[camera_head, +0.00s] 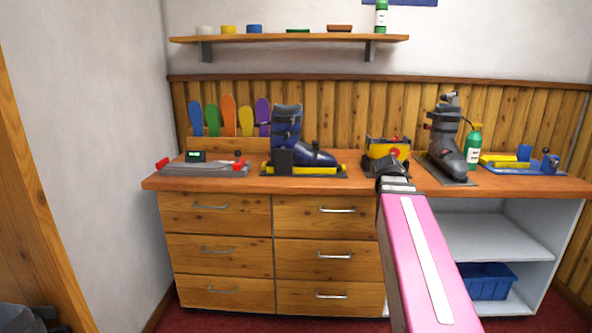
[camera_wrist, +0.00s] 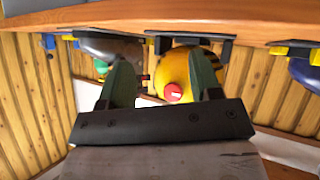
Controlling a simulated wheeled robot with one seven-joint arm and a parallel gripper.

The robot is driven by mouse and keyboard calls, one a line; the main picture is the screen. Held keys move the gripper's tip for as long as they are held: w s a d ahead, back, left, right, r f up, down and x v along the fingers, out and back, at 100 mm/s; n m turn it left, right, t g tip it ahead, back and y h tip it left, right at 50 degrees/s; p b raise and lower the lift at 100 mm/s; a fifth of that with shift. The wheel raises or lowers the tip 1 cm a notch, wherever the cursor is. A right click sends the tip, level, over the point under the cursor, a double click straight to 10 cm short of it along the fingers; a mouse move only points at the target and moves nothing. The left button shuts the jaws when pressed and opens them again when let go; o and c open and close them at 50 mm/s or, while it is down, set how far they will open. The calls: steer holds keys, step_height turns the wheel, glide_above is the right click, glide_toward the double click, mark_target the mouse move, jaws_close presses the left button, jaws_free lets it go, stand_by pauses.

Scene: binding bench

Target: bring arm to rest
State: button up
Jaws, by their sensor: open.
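My pink arm (camera_head: 425,255) reaches from the lower right up to the bench front. My gripper (camera_head: 386,168), dark and small in the head view, is at the bench's front edge, before a yellow device with a red knob (camera_head: 402,149). In the wrist view, which looks upside down, my gripper's two greenish fingers (camera_wrist: 160,85) are spread apart with nothing held between them. The yellow device with its red knob (camera_wrist: 190,72) shows beyond and between the fingers; I cannot tell how far off it is.
The wooden bench (camera_head: 225,184) carries a blue ski boot (camera_head: 289,138) left of my gripper and a grey boot (camera_head: 447,140) right of it. A green bottle (camera_head: 473,147) and a blue-and-yellow jig (camera_head: 530,165) stand farther right. A shelf (camera_head: 290,39) hangs above.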

steer(key=s+a+f+n+g+y, duration=0.1)
steer(key=s+a+f, duration=0.4)
steer(key=f, duration=0.6)
steer(key=s+a+f+n+g+y, duration=0.1)
steer(key=s+a+f+g+y, duration=0.2)
steer(key=f, duration=0.8)
steer(key=s+a+f+n+g+y, duration=0.1)
steer(key=s+a+f+g+y, duration=0.1)
steer(key=s+a+f+g, duration=0.3)
steer(key=s+a+f, duration=0.3)
steer(key=s+f, duration=0.1)
steer(key=f, duration=0.2)
steer(key=shift+f, duration=0.4)
steer(key=shift+s+a, duration=0.1)
